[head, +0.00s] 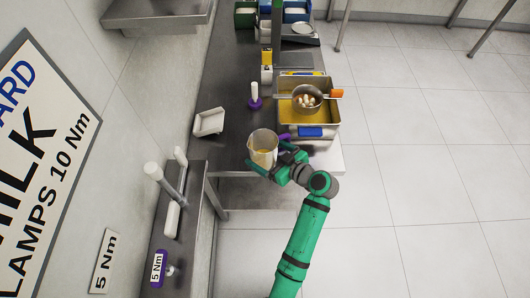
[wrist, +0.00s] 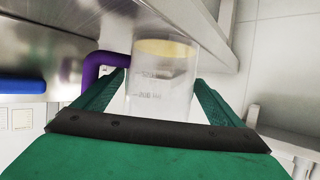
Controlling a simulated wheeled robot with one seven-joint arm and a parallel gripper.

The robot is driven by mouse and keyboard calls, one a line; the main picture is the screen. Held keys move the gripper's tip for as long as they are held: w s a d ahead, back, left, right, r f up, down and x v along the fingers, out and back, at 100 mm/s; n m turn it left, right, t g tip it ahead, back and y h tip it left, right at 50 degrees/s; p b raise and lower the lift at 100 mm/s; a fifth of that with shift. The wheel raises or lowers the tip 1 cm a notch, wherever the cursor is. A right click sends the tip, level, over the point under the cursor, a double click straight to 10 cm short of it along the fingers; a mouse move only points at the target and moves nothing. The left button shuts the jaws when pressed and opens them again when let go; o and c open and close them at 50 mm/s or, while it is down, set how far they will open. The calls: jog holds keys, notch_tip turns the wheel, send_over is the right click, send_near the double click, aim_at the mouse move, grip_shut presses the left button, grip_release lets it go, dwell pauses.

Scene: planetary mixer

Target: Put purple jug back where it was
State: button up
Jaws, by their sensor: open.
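The purple jug (head: 263,147) is a clear, marked beaker with a purple handle and something yellowish in it. It stands upright near the front end of the steel table (head: 232,150). My gripper (head: 271,159) is open, with one finger on each side of the jug. In the wrist view, the jug (wrist: 160,88) is between the two green fingers of my gripper (wrist: 161,82), and the purple handle (wrist: 92,72) is beyond the left finger. I cannot tell whether the fingers touch the jug.
A yellow tray (head: 288,116) with a pan (head: 307,98) of eggs stands behind and to the right. A white scoop-like dish (head: 209,122) and a purple-based white bottle (head: 254,97) are on the left. Bare tabletop lies between dish and jug.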

jog(key=shift+r, duration=0.15)
jog(key=v, duration=1.2)
jog(key=shift+w, duration=0.1)
